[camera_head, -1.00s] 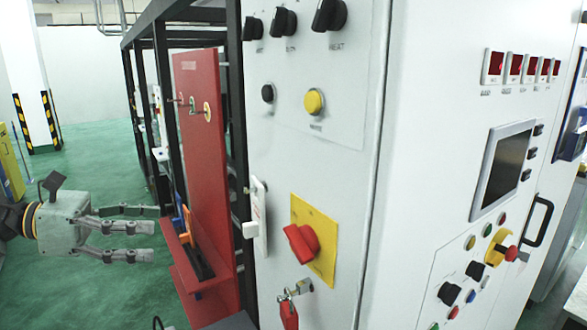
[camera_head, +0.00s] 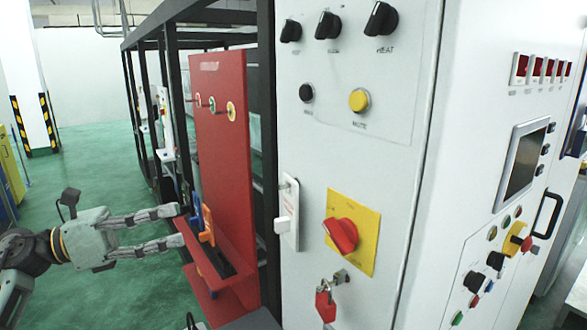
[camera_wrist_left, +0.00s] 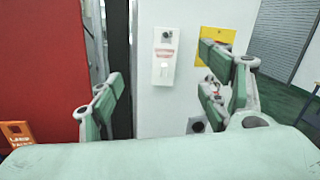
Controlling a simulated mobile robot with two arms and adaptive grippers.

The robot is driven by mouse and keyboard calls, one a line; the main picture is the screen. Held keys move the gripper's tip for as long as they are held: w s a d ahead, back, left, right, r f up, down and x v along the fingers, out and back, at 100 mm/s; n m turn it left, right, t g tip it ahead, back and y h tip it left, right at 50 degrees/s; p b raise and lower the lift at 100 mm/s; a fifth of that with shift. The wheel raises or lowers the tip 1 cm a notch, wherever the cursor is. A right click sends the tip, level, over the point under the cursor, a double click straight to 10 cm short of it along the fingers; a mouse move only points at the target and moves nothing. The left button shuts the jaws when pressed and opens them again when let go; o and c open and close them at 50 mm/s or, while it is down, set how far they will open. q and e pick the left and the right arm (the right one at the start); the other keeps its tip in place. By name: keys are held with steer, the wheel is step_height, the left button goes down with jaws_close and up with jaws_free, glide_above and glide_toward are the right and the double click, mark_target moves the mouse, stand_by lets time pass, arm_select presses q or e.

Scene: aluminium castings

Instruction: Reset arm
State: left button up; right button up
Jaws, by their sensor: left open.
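My left gripper (camera_head: 178,226) reaches in from the left in the head view. Its fingers are apart with nothing between them, and they point at the red panel with a shelf (camera_head: 222,130). The fingertips appear close to its lower part, though I cannot tell the exact gap. In the left wrist view, the open fingers (camera_wrist_left: 160,82) frame the white cabinet front with a small white switch box (camera_wrist_left: 165,58). My right gripper does not show.
The cabinet (camera_head: 400,200) carries a red rotary switch (camera_head: 342,235) on a yellow plate and a red padlock (camera_head: 325,303). Orange (camera_head: 207,225) and blue (camera_head: 196,214) items stand on the red shelf. Green floor (camera_head: 95,160) is open at the left.

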arm_select(q)
steer(key=s+a+f+m+t+y, duration=0.2)
steer(key=a+f+m+t+y, duration=0.15)
steer(key=f+m+y, duration=1.05)
steer(key=s+a+f+m+t+y, duration=0.2)
steer(key=f+m+t+y, duration=0.55)
steer(key=m, duration=1.25)
steer(key=s+d+f+n+g+h, duration=0.2)
steer(key=s+f+n+g+h, duration=0.15)
steer(key=s+f+g, duration=0.7)
steer(key=s+d+f+n+g, duration=0.25)
steer(key=s+f, duration=0.25)
steer(key=s, duration=0.4)
steer(key=s+d+f+n+g, duration=0.1)
steer(key=s+d+f+g, duration=0.15)
steer(key=s+f, duration=0.4)
step_height(320, 180, down, 25)
steer(key=s+b, duration=0.2)
steer(key=s+a+f+g+b, duration=0.2)
steer(key=s+f, duration=1.6)
steer(key=f, duration=0.2)
steer(key=shift+a+f+h, duration=0.15)
steer(key=shift+a+h, duration=0.1)
steer(key=shift+h, duration=0.05)
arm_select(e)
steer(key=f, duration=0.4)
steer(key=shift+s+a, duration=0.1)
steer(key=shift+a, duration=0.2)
